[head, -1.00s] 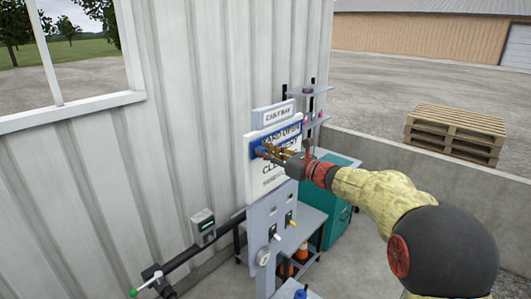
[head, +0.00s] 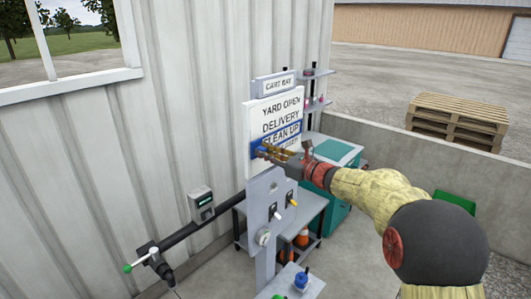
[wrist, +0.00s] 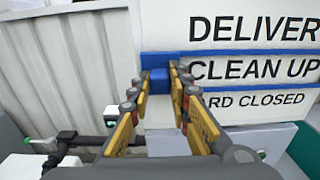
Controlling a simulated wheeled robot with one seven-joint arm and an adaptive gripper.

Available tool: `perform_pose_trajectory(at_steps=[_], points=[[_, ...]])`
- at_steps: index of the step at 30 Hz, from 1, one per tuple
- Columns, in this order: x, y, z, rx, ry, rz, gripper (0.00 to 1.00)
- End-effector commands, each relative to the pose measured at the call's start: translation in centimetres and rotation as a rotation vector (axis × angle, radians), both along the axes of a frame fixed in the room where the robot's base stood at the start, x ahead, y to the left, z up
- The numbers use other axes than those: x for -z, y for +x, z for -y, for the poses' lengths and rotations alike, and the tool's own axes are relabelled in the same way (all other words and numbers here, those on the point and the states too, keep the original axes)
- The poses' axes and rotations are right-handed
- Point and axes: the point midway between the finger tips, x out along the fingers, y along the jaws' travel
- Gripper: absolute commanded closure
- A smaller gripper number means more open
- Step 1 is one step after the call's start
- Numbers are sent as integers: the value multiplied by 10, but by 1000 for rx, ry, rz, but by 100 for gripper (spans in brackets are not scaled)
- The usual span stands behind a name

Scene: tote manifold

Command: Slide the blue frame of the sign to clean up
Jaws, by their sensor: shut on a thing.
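The white sign (head: 257,115) hangs on the grey wall, with the lines YARD OPEN, DELIVERY, CLEAN UP and a partly hidden YARD CLOSED. Its blue frame (head: 256,152) is at the CLEAN UP line. In the wrist view the frame's thin upper bar (wrist: 250,52) runs above CLEAN UP and its lower bar runs below it, so the words lie between them. My gripper (head: 264,151) is shut on the blue block at the frame's left end (wrist: 160,59). The fingers stand on both sides of this block in the wrist view.
A grey panel (head: 262,205) with small levers and a gauge stands below the sign. A black pipe with a green-tipped handle (head: 128,268) runs at lower left. A teal cabinet (head: 338,152) and a cart with orange cones are behind my arm. A low concrete wall bounds the right.

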Motion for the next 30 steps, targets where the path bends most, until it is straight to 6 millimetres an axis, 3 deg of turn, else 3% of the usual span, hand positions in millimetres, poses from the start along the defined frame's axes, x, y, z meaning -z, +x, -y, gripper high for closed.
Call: perform_pose_trajectory(at_steps=[10, 20, 26, 30], points=[[-1, 0, 0, 0, 0, 1, 63], [-1, -1, 1, 0, 1, 1, 62], [-2, -14, 20, 3, 0, 1, 62], [-1, -32, 43, 3, 0, 0, 62]])
